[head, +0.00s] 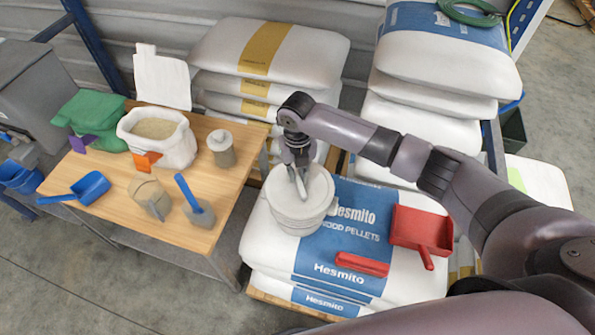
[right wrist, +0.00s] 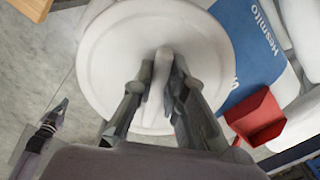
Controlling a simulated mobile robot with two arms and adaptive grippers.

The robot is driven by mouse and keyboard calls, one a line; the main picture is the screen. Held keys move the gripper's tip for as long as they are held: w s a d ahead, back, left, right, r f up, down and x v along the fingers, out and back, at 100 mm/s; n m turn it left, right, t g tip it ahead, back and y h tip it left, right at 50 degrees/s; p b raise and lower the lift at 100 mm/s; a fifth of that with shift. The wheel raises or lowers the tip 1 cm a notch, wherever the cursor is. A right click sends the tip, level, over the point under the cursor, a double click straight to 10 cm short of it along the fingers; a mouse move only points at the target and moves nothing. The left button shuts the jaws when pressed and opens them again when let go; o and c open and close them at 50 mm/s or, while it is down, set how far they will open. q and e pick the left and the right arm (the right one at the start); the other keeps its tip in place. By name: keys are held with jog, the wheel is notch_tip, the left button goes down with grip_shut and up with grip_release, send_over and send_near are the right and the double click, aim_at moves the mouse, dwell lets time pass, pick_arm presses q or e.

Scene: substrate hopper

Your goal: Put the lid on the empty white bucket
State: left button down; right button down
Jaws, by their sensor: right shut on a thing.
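The white bucket (head: 290,221) stands upright on the stacked wood pellet bags. The round white lid (head: 318,187) covers its top in the head view; it also fills the upper middle of the right wrist view (right wrist: 110,65). My right gripper (head: 300,188) points down from above and is shut on the lid's raised handle, with a finger on each side in the right wrist view (right wrist: 161,75). The lid lies over the bucket's mouth; I cannot tell whether it is pressed down on the rim. My left gripper (right wrist: 58,112) shows small at the left of the right wrist view, its fingers unclear.
Taller bag stacks (head: 265,50) stand behind.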

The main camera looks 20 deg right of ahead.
jog(key=shift+f, duration=0.2)
jog(key=c, duration=1.5)
grip_release()
jog(key=shift+c, duration=0.2)
notch_tip(320, 180, up, 12)
